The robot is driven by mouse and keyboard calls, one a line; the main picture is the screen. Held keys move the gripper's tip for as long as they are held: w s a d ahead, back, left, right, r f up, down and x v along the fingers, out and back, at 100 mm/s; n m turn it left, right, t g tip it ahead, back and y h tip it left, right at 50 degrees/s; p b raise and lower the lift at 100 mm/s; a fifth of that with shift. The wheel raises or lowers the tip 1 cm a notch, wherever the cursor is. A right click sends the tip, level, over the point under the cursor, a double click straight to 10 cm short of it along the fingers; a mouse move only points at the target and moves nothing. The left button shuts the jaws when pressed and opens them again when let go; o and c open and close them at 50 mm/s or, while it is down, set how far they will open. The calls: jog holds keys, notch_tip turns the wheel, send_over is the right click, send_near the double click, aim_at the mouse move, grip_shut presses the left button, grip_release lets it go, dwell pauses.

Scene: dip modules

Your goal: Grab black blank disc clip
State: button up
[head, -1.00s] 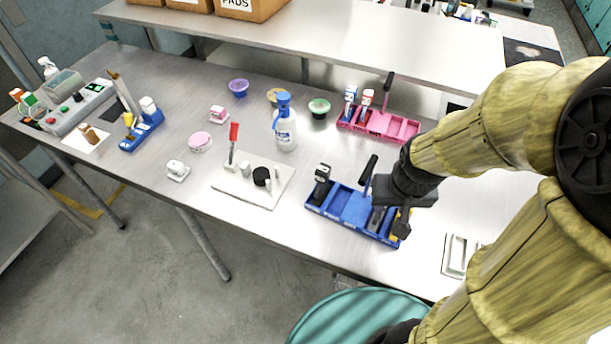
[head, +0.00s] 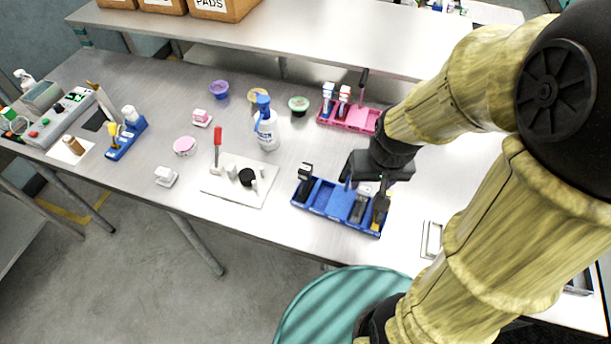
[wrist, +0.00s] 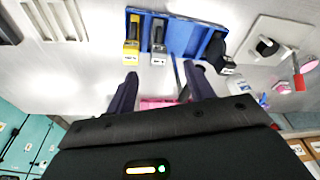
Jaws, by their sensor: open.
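The blue tray (head: 325,203) lies on the bench in front of my gripper. At its left end stands a black clip (head: 305,172) with a white label; it also shows at the right end of the tray in the wrist view (wrist: 217,54). A grey clip (wrist: 158,52) and a yellow clip (wrist: 130,50) stand in the other end. A black disc (head: 247,177) sits on a white board left of the tray. My gripper (head: 366,190) is open and empty above the tray's right side. In the wrist view, its fingertips (wrist: 161,78) point toward the tray, apart from the clips.
A pink tray (head: 352,121) with bottles stands behind the blue one. A spray bottle (head: 266,130) and a red-handled clamp (head: 217,145) stand to the left. A pale frame (head: 431,240) lies to the right. A teal round top (head: 325,300) is near the bench's front edge.

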jog(key=w+a+r+m+g, duration=0.1)
jog(key=w+a+m+g, duration=0.15)
jog(key=w+a, duration=0.45)
jog(key=r+m, duration=0.1)
jog(key=m, duration=0.2)
send_over(308, 166)
jog(key=shift+r+n, duration=0.15)
jog(key=shift+n, duration=0.1)
notch_tip(308, 166, down, 12)
jog(key=shift+f+p, duration=0.1)
jog(key=shift+p, duration=0.8)
jog(key=shift+s+a+f+p, duration=0.15)
jog(key=shift+f+p, duration=0.25)
jog(key=shift+f, duration=0.95)
jog(key=shift+s+a+f+p, duration=0.15)
jog(key=shift+f+p, duration=0.25)
jog(key=shift+f, duration=0.9)
jog(key=shift+w, duration=0.1)
